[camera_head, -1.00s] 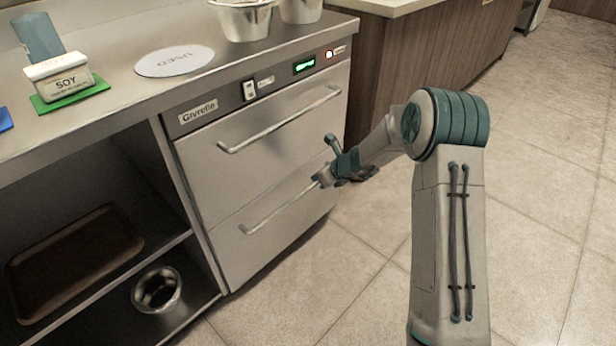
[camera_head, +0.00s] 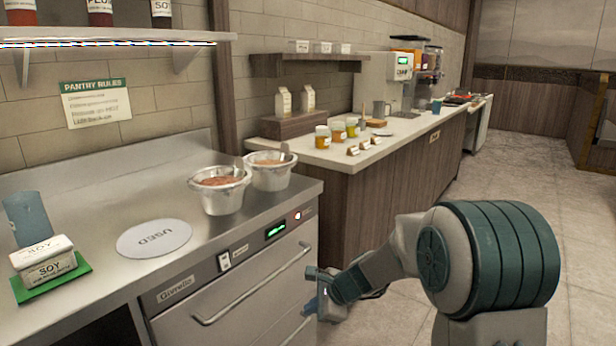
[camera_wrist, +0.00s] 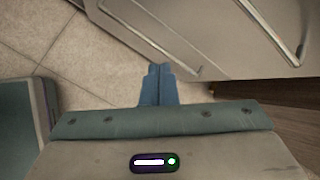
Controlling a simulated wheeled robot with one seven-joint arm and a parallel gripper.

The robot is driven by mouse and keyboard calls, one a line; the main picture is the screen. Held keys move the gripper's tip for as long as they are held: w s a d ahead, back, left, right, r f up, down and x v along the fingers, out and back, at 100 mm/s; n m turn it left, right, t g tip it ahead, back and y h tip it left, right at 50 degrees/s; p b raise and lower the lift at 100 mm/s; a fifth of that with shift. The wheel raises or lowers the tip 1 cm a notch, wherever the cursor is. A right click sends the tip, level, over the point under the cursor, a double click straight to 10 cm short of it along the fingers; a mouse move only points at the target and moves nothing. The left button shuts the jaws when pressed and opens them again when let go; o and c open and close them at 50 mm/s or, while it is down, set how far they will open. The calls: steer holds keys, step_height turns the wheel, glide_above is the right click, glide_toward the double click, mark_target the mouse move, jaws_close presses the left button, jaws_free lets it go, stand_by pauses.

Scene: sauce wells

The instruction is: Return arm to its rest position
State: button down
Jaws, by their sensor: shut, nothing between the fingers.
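My gripper (camera_head: 322,303) is in front of the steel drawer unit (camera_head: 240,302), near the right end of its upper bar handle (camera_head: 252,287). In the wrist view my gripper (camera_wrist: 158,70) points down past the drawer front, with its two blue fingers together and nothing between them. The tiled floor (camera_wrist: 70,50) lies below the fingers.
A wooden side counter (camera_head: 385,195) stands behind. Open floor lies to the right.

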steer(key=s+d+r+n+h+p, duration=0.2)
steer(key=s+d+r+n+p, duration=0.2)
steer(key=s+r, duration=0.5)
steer(key=s+d+r+n+g+h+p, duration=0.1)
steer(key=s+d+r+n+h+p, duration=0.1)
steer(key=s+d+r+n+p, duration=0.3)
steer(key=s+d+r+n+h+p, duration=0.2)
steer(key=s+d+r+n+p, duration=0.3)
steer(key=s+r, duration=0.8)
steer(key=r+n+p, duration=0.2)
steer(key=p, duration=0.2)
steer(key=shift+n+h, duration=0.3)
steer(key=shift+n, duration=0.1)
steer(key=shift+w, duration=0.1)
